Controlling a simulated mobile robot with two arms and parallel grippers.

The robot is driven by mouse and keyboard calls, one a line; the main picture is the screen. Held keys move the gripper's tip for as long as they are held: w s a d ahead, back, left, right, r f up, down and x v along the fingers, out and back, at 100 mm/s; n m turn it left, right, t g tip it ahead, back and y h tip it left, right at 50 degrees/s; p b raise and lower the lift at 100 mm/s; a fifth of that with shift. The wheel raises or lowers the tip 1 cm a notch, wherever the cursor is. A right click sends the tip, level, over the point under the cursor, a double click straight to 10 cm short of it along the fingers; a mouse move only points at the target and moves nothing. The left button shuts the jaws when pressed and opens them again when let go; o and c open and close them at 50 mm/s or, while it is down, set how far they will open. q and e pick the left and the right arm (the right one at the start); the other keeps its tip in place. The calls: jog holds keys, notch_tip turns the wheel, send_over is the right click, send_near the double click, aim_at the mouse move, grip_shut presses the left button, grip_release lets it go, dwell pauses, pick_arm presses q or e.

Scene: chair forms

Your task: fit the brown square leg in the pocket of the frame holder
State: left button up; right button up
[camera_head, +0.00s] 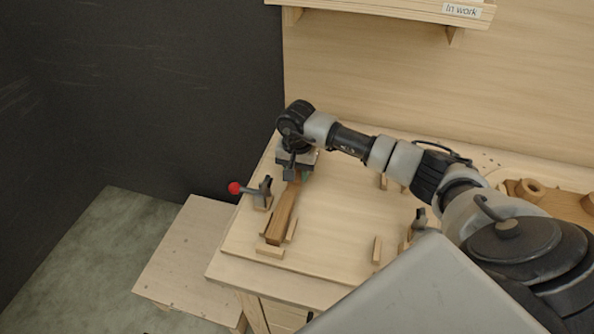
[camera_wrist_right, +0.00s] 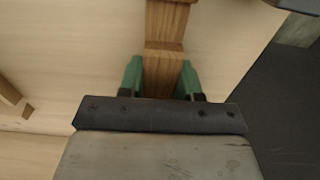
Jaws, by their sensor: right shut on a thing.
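The brown square leg (camera_head: 281,213) lies lengthwise over the left part of the frame holder (camera_head: 335,225), a pale board with small wooden blocks. Its near end is close to an end block (camera_head: 269,252), and a side block (camera_head: 291,230) runs along its right side. I cannot tell whether the leg rests fully down in the pocket. My right gripper (camera_head: 302,174) is shut on the leg's far part. In the right wrist view, the green fingers (camera_wrist_right: 160,80) stand on both sides of the leg (camera_wrist_right: 166,25). My left gripper is not in view.
A toggle clamp with a red knob (camera_head: 235,188) stands left of the leg. More blocks (camera_head: 377,250) and another clamp (camera_head: 418,222) are on the board's right. A shelf (camera_head: 385,8) hangs above.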

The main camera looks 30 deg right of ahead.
jog(key=shift+f, duration=0.1)
jog(key=o, duration=1.1)
notch_tip(320, 180, up, 11)
jog(key=b, duration=0.2)
jog(key=shift+f, duration=0.1)
